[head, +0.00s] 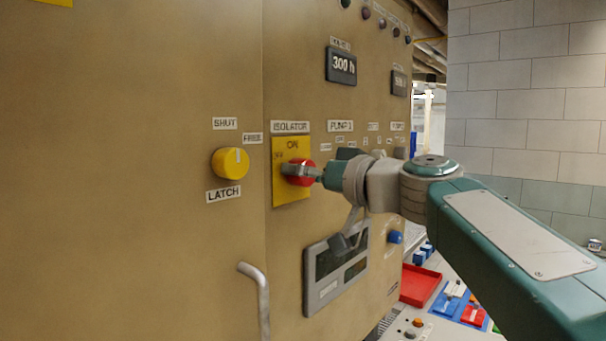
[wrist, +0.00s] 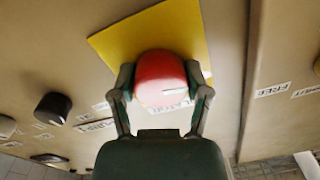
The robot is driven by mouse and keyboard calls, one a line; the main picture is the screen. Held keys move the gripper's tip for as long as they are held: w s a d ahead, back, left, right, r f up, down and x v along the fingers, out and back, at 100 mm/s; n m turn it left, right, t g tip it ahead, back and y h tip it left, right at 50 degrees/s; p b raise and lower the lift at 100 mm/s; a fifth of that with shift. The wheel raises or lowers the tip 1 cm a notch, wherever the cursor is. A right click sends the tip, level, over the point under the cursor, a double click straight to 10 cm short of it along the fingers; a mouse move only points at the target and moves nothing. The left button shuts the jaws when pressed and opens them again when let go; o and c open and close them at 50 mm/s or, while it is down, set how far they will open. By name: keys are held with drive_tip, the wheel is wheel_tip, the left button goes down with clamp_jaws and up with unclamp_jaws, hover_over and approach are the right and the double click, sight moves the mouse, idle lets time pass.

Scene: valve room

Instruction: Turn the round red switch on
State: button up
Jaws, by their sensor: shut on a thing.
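The round red switch (head: 302,172) sits on a yellow plate (head: 291,194) under an ISOLATOR label, on the tan cabinet. The plate reads ON at the top and OFF at the left. My gripper (head: 299,170) is shut on the red switch. In the wrist view, its fingers lie on both sides of the red switch (wrist: 160,70), against its rim. A white line on the switch face points right in the wrist view, away from the ISOLATOR label and toward the FREE label's side. In the head view my gripper hides this line.
A yellow LATCH knob (head: 230,163) is left of the plate. A bent metal handle (head: 257,290) sticks out below. A display panel (head: 336,267) is under my wrist, near a blue knob (head: 395,237). A black knob (wrist: 53,107) shows in the wrist view. A red tray (head: 420,285) lies lower right.

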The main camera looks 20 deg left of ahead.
drive_tip(key=m, duration=0.4)
drive_tip(key=shift+m, duration=0.3)
drive_tip(key=m, duration=0.3)
drive_tip(key=shift+m, duration=0.4)
drive_tip(key=m, duration=0.4)
drive_tip(key=shift+f, duration=0.1)
drive_tip(key=shift+w+m, duration=0.1)
drive_tip(key=shift+m, duration=1.7)
drive_tip(key=shift+f+m, duration=0.15)
drive_tip(key=shift+m, duration=0.15)
drive_tip(key=o, duration=1.1)
drive_tip(key=shift+a, duration=0.15)
drive_tip(key=shift+o, duration=0.2)
